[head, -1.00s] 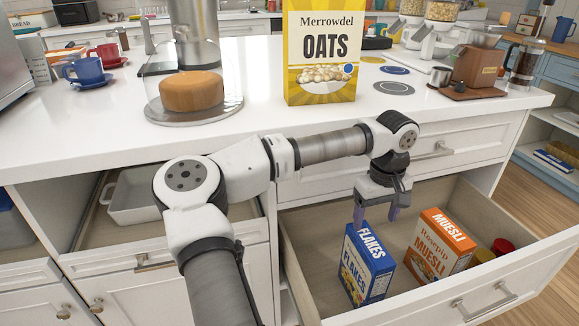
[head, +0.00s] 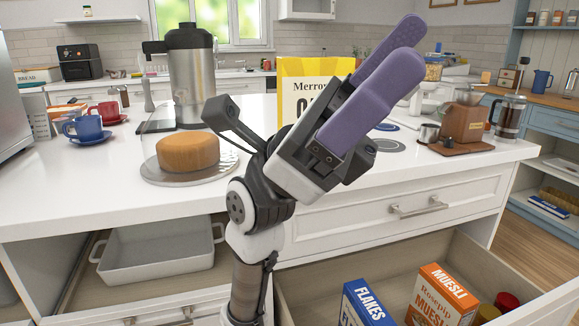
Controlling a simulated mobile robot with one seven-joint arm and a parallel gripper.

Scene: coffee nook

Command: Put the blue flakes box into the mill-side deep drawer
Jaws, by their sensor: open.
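The blue flakes box (head: 364,306) stands upright in the open deep drawer (head: 300,296) at the lower right, below the counter on the side of the wooden mill (head: 463,128). The bottom of the box is cut off by the picture's edge. My gripper (head: 402,50) is raised high above the counter, close to the camera, with its purple fingers pointing up and to the right. It is open and empty, well apart from the flakes box. It hides part of the yellow oats box (head: 300,80).
An orange muesli box (head: 437,297) and jars with red and yellow lids (head: 507,302) share the drawer. Another open drawer at left holds a white baking dish (head: 160,255). A cake (head: 188,153) and a steel urn (head: 192,85) stand on the counter.

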